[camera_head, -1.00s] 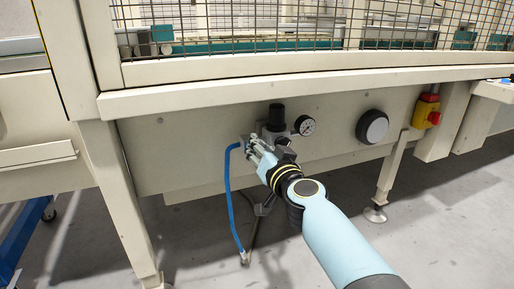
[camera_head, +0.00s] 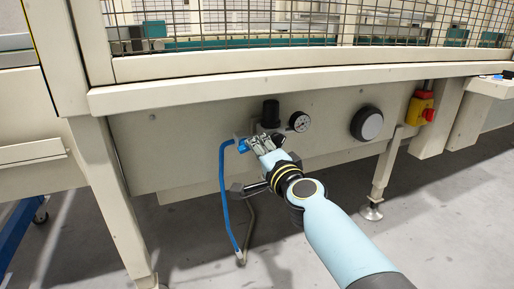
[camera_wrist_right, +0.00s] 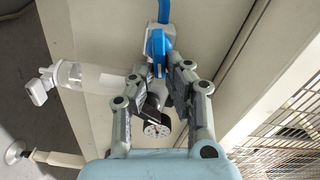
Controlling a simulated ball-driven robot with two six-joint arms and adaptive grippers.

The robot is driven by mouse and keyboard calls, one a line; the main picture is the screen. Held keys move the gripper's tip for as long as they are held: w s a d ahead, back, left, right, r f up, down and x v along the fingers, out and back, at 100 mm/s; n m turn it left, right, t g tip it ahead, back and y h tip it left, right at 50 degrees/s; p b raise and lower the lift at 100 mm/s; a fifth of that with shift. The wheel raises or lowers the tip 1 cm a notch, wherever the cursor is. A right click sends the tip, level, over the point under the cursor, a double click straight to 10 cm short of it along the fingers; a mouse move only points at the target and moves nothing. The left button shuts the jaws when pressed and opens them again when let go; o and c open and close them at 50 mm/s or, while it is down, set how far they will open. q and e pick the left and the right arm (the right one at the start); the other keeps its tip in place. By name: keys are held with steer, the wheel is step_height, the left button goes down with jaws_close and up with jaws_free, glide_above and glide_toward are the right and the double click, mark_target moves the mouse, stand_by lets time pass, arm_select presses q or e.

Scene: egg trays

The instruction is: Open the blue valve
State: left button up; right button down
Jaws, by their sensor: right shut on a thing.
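The blue valve (camera_head: 243,146) sits on the machine's front panel, at the left of the air unit, where a blue hose (camera_head: 223,195) curves down from it. My right gripper (camera_head: 256,144) reaches it from the lower right and is shut on it, partly covering it. In the right wrist view the valve's blue handle (camera_wrist_right: 156,45) lies between the fingertips of the right gripper (camera_wrist_right: 158,76). The fingers hide part of the valve body. My left gripper is not in view.
A beige ledge (camera_head: 300,79) overhangs the panel.

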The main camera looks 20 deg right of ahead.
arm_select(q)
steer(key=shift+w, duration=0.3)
arm_select(e)
steer(key=m, duration=0.3)
steer(key=shift+f, duration=0.35)
steer(key=c, duration=1.4)
jaws_free()
steer(key=shift+d, duration=0.1)
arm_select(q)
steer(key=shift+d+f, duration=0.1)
arm_select(e)
steer(key=shift+o, duration=0.2)
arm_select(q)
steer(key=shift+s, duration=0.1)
arm_select(e)
steer(key=shift+s, duration=0.1)
steer(key=s, duration=1.2)
steer(key=shift+d, duration=0.2)
